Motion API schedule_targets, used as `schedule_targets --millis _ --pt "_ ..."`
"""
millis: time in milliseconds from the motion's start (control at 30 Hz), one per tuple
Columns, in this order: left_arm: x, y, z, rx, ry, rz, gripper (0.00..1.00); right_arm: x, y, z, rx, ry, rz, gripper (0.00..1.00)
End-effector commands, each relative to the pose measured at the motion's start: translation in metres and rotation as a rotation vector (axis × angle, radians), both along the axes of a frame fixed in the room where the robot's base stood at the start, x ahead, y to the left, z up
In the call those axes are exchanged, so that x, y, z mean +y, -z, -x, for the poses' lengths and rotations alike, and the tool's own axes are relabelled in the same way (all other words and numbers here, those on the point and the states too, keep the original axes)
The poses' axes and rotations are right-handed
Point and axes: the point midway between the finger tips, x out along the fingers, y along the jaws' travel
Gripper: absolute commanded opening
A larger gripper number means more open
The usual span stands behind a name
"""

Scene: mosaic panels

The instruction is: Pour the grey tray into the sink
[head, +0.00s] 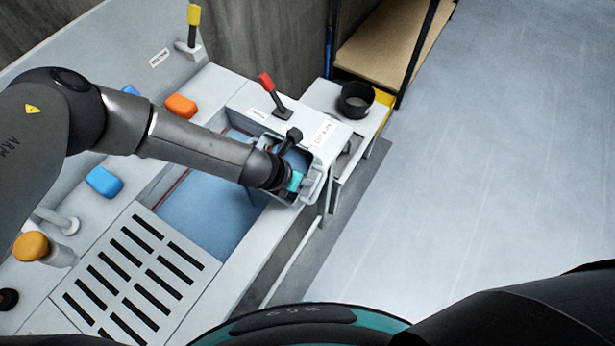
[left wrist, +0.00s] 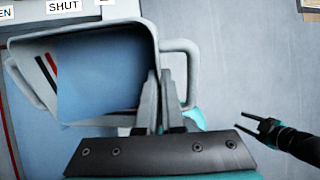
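The grey tray (head: 313,176) is at the far right end of the sink, below the red lever, partly hidden by my left gripper. In the left wrist view the tray (left wrist: 152,42) shows its grey rim, side handles and a blue inside; I cannot tell whether that blue is liquid. My left gripper (head: 292,181) has its two fingers (left wrist: 161,85) close together on the tray's right side, by the handle. The sink (head: 205,208) is a blue basin left of the tray. My right gripper (left wrist: 257,131) shows only in the left wrist view, fingers apart and empty.
A red lever (head: 272,95) stands on the counter behind the tray. A slotted drainboard (head: 150,225) lies nearer. Orange (head: 181,106) and blue (head: 104,181) blocks sit along the sink's left edge. A black pot (head: 356,100) stands on a side table. The floor at right is clear.

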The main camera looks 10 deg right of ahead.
Motion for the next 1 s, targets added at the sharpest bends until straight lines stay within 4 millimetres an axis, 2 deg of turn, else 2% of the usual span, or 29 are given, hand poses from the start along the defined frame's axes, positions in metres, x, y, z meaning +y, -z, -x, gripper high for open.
schedule_targets --millis 1000 --pt "0.023 -0.014 0.008 -0.059 -0.002 0.153 0.00 0.000 0.000 0.000 0.000 0.000 0.000 0.50"
